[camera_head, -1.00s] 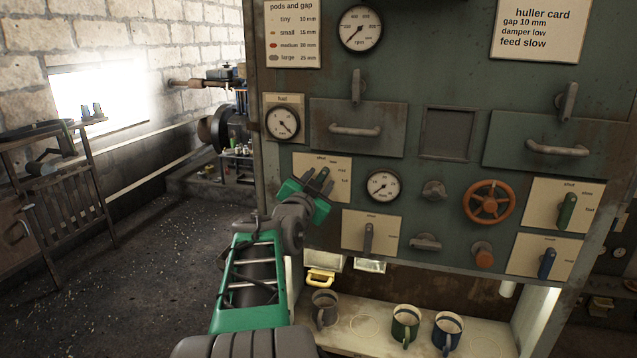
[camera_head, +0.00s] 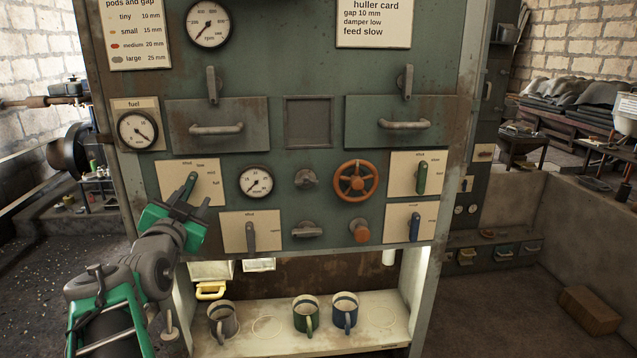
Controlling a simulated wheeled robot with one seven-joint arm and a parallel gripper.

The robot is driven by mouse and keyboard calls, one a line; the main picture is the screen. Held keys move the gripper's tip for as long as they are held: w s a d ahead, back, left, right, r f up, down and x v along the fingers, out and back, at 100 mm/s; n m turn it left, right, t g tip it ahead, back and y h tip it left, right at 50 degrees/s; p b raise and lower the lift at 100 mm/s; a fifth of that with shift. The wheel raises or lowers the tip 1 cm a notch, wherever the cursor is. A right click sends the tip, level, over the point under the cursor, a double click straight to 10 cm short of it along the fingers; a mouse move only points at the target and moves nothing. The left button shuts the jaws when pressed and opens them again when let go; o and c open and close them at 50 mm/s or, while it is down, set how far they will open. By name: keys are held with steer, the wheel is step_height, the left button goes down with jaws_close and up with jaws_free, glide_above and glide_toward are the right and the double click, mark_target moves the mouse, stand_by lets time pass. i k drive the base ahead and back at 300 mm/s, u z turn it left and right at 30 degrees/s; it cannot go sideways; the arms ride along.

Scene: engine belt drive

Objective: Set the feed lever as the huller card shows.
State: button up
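The huller card (camera_head: 374,24) at the panel's top right reads gap 10 mm, damper low, feed slow. A green lever (camera_head: 422,179) stands on the upper right pale plate (camera_head: 402,180), near upright; its small labels seem to start with "shut", the rest is hard to read. A blue lever (camera_head: 415,227) is on the plate below. My gripper (camera_head: 182,193) is at the left, in front of the upper left plate (camera_head: 212,172), well away from the green lever. Its fingers overlap that plate's lever, so contact and opening are unclear.
Between my gripper and the right plates are a small gauge (camera_head: 256,182), an orange handwheel (camera_head: 355,181) and knobs. Drawer handles (camera_head: 404,124) jut out above. A grey lever (camera_head: 250,237) is at lower left. Mugs (camera_head: 306,314) stand on the shelf below.

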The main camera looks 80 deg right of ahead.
mark_target(421, 174)
steer(key=z, duration=3.7)
